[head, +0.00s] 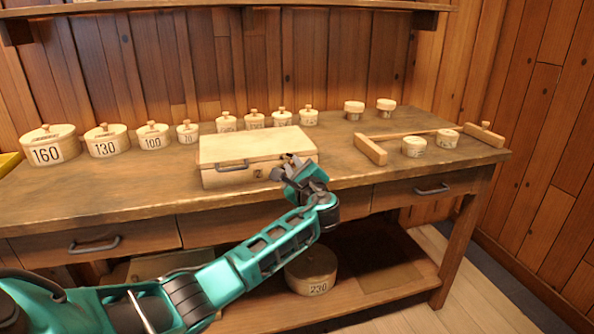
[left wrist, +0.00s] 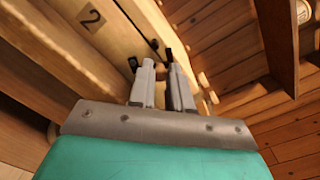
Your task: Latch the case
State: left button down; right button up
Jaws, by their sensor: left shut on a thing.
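The case (head: 225,178) is a pale wooden box on the workbench, with its lid (head: 255,146) down and a dark handle (head: 232,166) on its front. A "2" is marked on the front, and the marked side of the case (left wrist: 65,35) also shows in the left wrist view. My left gripper (head: 297,167) is at the front right corner of the case, shut on a part of it. In the left wrist view the gripper (left wrist: 155,62) lies at the seam, beside a small dark fitting (left wrist: 154,43). The fingers hide the exact part held. My right gripper is out of view.
Several lidded round boxes, such as the one marked 160 (head: 47,150), line the back of the workbench (head: 130,185). A wooden frame with a long bar (head: 412,135) and small round pots (head: 414,147) is at the right. A box marked 230 (head: 312,270) sits on the lower shelf.

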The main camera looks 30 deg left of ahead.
pick_arm(q)
jog(key=n, duration=0.3)
jog(key=n+b, duration=0.1)
jog(key=shift+s+a+r+n, duration=0.3)
jog(key=shift+s+a, duration=0.05)
jog(key=shift+s, duration=0.05)
dwell(0.4)
jog(key=c, duration=1.1)
grip_release()
jog(key=shift+o, duration=0.2)
jog(key=p+v, duration=0.1)
jog(key=v, duration=1.2)
jog(key=shift+p, duration=0.3)
